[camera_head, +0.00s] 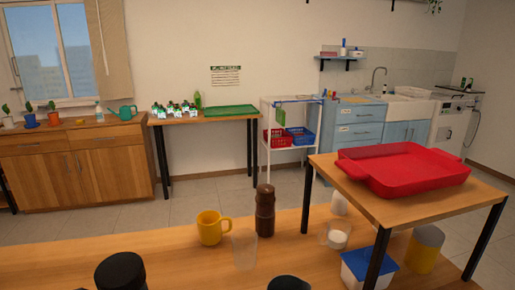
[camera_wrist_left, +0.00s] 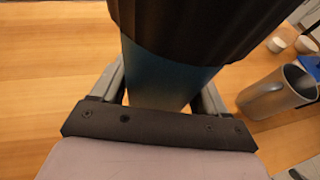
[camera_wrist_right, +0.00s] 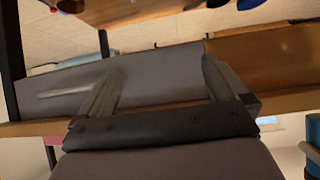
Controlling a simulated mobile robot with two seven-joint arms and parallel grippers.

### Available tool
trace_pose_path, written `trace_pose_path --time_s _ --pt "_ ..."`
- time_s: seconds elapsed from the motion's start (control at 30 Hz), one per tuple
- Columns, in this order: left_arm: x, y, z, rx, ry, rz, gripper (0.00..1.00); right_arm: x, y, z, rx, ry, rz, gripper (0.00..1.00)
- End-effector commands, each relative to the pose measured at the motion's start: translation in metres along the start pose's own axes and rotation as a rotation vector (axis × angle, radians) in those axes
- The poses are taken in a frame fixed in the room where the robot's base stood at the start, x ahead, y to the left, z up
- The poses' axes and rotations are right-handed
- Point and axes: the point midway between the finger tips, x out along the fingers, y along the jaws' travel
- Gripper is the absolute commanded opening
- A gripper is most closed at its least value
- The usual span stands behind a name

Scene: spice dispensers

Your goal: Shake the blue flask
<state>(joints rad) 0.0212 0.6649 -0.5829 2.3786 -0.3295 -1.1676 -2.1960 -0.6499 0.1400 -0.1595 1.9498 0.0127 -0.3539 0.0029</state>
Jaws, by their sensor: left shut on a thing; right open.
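The blue flask (camera_wrist_left: 165,78), with a wide black ribbed lid (camera_wrist_left: 215,25), fills the upper middle of the left wrist view. My left gripper (camera_wrist_left: 160,92) is shut on the flask's blue body, one finger on each side, below the lid. The flask's far end is out of that view. In the head view, a black round top (camera_head: 120,271) shows at the bottom left; I cannot tell whether it is the flask's lid. My right gripper (camera_wrist_right: 163,68) is open, with no object held between its fingers. Neither gripper shows in the head view.
On the wooden table (camera_head: 60,262) stand a yellow mug (camera_head: 210,229), a clear cup (camera_head: 244,250), a brown grinder (camera_head: 265,212) and a blue-lidded tub (camera_head: 368,265). A red tray (camera_head: 405,170) sits on a raised shelf at right. A grey cup (camera_wrist_left: 278,92) is right of the flask.

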Motion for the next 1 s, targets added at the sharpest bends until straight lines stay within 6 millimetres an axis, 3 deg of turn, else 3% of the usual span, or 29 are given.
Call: trace_pose_path --time_s 0.13,0.2,0.3,0.37,0.5,0.57,0.73,0.83,1.0 --pt "-0.002 0.000 0.008 -0.001 -0.009 -0.002 0.45 0.000 0.000 0.000 0.000 0.000 0.000 1.00" --pt "-0.014 0.000 0.039 -0.001 -0.023 -0.004 0.45 0.000 0.000 0.000 0.000 0.000 0.000 1.00" --pt "-0.024 0.000 0.060 0.000 -0.013 -0.003 0.45 0.000 0.000 0.000 0.000 0.000 0.000 1.00" --pt "-0.023 0.000 0.055 0.000 -0.001 0.000 0.45 0.000 0.000 0.000 0.000 0.000 0.000 1.00" --pt "-0.004 0.000 0.004 -0.001 0.014 0.002 0.45 0.000 0.000 0.000 0.000 0.000 0.001 1.00" --pt "0.000 0.000 -0.002 -0.001 0.004 0.000 0.45 0.000 0.000 0.000 0.000 0.000 0.001 1.00" --pt "-0.021 0.000 0.054 0.000 -0.022 -0.004 0.45 0.000 0.000 0.000 0.000 -0.001 0.000 1.00" --pt "-0.023 0.000 0.057 0.000 -0.003 -0.001 0.45 0.000 0.000 0.000 0.000 -0.001 0.000 1.00" --pt "-0.001 0.000 0.000 -0.001 0.012 0.002 0.45 0.000 0.000 0.000 0.000 -0.001 0.001 1.00"
